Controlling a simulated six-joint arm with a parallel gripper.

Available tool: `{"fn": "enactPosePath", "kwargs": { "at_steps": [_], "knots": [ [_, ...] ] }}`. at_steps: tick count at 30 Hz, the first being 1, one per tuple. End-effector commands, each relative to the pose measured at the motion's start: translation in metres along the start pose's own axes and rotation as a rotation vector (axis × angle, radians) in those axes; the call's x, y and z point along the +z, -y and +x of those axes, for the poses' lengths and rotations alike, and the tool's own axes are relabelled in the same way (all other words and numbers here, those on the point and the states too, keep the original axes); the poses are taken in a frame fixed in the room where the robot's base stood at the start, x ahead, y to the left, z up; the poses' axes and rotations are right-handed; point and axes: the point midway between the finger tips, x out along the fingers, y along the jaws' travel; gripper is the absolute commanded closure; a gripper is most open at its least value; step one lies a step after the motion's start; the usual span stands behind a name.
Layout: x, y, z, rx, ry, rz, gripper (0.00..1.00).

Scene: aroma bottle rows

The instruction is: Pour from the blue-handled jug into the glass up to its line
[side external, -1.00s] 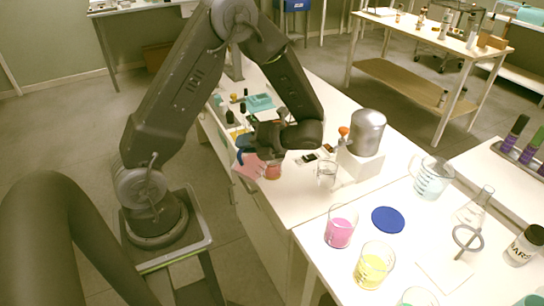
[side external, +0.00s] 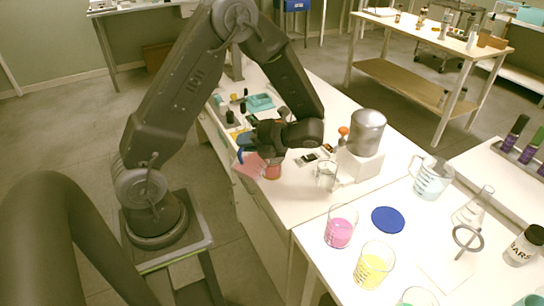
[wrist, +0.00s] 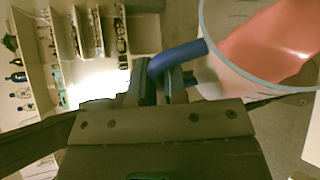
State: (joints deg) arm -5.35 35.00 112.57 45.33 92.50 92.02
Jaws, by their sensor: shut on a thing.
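The jug (wrist: 265,50) has a blue handle (wrist: 178,57) and holds salmon-red liquid, whose surface slants across it in the wrist view. My gripper (wrist: 160,82) is shut on the handle. In the side view the jug (side external: 249,167) shows as a pinkish, tilted shape under my gripper (side external: 247,146), at the bench's left edge. The arm partly hides it. The clear glass (side external: 325,174) stands upright on the bench to the right, apart from the jug. It looks empty; its line is too small to make out.
A silver dome (side external: 368,132) on a white block (side external: 358,165) stands right beside the glass. Beakers of pink (side external: 340,228) and yellow (side external: 373,266) liquid and a blue disc (side external: 388,219) are nearer the camera. Small items and a teal tray (side external: 260,102) lie behind my gripper.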

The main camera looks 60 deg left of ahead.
Motion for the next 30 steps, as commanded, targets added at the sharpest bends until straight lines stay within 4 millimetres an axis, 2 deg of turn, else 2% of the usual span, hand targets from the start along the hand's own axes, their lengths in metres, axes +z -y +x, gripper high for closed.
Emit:
{"fn": "enactPosePath", "kwargs": {
  "at_steps": [30],
  "knots": [
    [0.0046, 0.0027, -0.0011, 0.02, -0.01, 0.043, 1.0]
  ]
}}
